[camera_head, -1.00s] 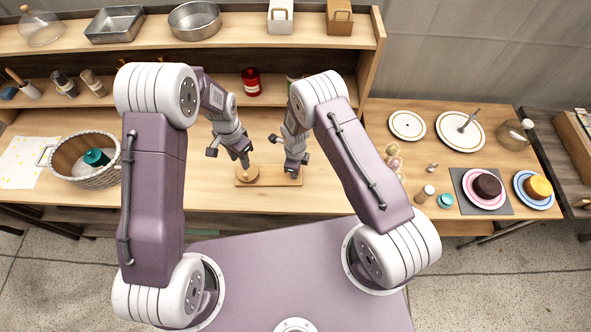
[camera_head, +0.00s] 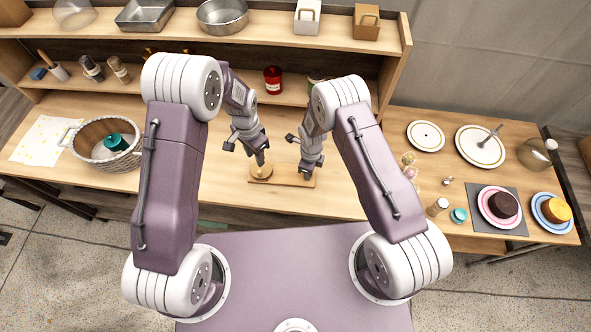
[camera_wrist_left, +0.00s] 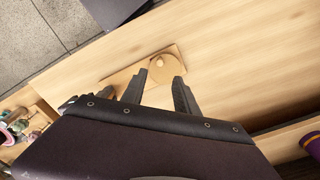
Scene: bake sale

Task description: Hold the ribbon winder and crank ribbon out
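The ribbon winder (camera_head: 287,179) is a flat wooden base with a round disc at its left end, lying on the wooden table. In the left wrist view the disc (camera_wrist_left: 165,68) carries a small knob. My left gripper (camera_head: 259,160) is over the disc, pointing down. In the left wrist view its fingers (camera_wrist_left: 160,92) are apart with nothing between them, the disc just beyond their tips. My right gripper (camera_head: 306,172) is low over the right end of the base. Its fingers are too small to read, and I cannot tell whether it touches the base. No ribbon can be made out.
A wicker basket (camera_head: 122,180) with a teal item inside stands at the left. Shelves with jars, a red can (camera_head: 272,80) and pans rise behind. Plates and cakes (camera_head: 503,205) fill the right table. Bare table surrounds the winder.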

